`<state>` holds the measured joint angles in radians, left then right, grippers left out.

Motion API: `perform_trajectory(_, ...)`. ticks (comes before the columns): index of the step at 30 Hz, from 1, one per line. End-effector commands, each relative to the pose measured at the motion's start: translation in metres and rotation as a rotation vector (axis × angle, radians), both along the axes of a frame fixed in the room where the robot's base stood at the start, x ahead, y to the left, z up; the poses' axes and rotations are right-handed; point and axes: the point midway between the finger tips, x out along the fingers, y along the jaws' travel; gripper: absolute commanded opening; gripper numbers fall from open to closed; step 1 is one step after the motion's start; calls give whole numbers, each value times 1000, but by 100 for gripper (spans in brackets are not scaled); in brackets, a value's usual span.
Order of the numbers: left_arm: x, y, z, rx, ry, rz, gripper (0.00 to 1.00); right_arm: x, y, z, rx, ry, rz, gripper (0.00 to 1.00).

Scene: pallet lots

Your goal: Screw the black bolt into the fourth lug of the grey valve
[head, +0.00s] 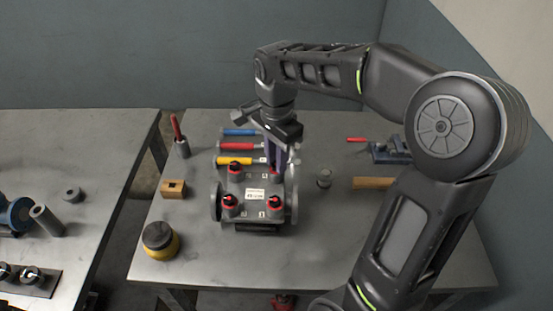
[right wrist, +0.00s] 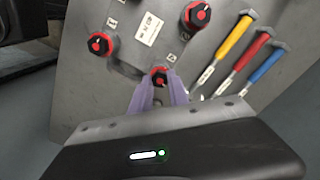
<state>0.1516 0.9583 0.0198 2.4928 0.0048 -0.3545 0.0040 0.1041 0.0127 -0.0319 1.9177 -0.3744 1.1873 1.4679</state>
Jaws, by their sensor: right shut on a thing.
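The grey valve (head: 256,190) sits on the middle bench, with a white label on top and a round flange on each side. Black bolts with red rings stand at its corners, such as the front left bolt (head: 229,199), front right bolt (head: 275,202) and back left bolt (head: 235,168). My right gripper (head: 276,160) points down at the back right corner. In the right wrist view its purple fingers (right wrist: 161,84) are shut on a black bolt (right wrist: 159,75) with a red ring, at that lug. The bolt's lower end is hidden. My left gripper is not in view.
Behind the valve lie blue (head: 240,132), red (head: 236,147) and yellow (head: 236,160) handled tools.

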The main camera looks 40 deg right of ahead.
Motion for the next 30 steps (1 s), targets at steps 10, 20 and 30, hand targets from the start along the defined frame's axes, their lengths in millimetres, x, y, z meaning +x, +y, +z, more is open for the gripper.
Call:
perform_trajectory(10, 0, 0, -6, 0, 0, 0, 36, 0, 0, -1, -1, -1, -649, 0)
perform_trajectory(20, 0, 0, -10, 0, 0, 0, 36, 0, 0, -1, 0, -1, -1201, 0)
perform_trajectory(30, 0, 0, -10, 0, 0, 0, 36, 0, 0, 0, 0, -1, -1263, 24)
